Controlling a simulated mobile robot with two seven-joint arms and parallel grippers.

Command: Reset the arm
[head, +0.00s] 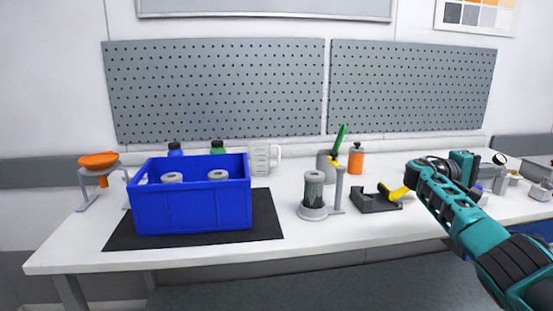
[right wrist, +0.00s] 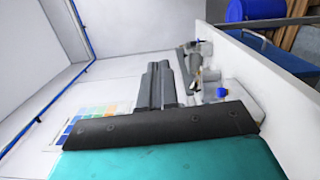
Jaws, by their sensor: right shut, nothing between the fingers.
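My right arm comes in from the right in the head view, teal and black, bent over the right part of the bench. Its right gripper (head: 482,167) points away to the right, above the bench; the dark fingers also show in the right wrist view (right wrist: 158,85). They are closed together, with nothing between them. My left arm and gripper are not in view.
A blue crate (head: 192,205) with white-topped containers stands on a black mat (head: 268,215). A dark holder (head: 376,200) with a yellow-handled tool (head: 399,192) lies near my arm. The front middle edge is clear.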

